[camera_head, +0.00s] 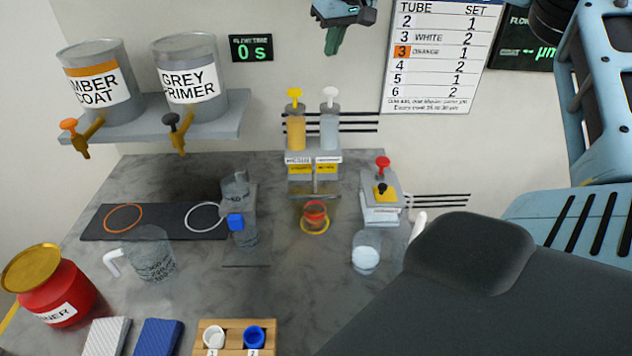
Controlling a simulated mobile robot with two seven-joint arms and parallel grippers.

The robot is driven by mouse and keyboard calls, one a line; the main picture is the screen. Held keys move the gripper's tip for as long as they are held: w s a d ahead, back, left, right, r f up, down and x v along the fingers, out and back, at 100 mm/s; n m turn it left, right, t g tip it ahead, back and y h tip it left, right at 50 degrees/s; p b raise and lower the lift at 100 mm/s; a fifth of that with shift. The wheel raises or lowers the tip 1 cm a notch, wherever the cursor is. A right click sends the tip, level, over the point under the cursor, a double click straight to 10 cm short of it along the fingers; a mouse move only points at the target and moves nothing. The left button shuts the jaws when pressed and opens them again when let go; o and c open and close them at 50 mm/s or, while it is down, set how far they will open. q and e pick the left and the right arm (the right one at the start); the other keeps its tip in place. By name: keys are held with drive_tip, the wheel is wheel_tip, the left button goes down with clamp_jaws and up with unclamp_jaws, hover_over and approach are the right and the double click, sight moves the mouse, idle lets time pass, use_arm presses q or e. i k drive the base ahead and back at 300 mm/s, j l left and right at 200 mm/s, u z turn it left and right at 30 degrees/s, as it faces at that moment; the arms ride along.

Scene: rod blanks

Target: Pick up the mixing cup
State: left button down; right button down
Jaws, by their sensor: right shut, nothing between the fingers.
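A clear cup with dark printed markings and a white handle (152,262) stands on the left of the bench. A smaller clear cup with white contents (366,254) stands right of centre. I cannot tell for sure which is the mixing cup. My right gripper (334,42), blue-bodied with green fingers, is at the top of the head view, high in front of the wall and well away from both cups. Its fingers are together and empty. My left gripper is not in view.
Tanks with taps sit on a shelf (150,122) at the back left. A dispenser with yellow and white pumps (313,155) stands at the back. A red-buttoned device (381,200) is beside it. A red can (55,293) and wooden rack (208,349) are in front.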

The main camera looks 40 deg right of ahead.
sight(315, 211)
drive_tip(key=k, duration=1.5)
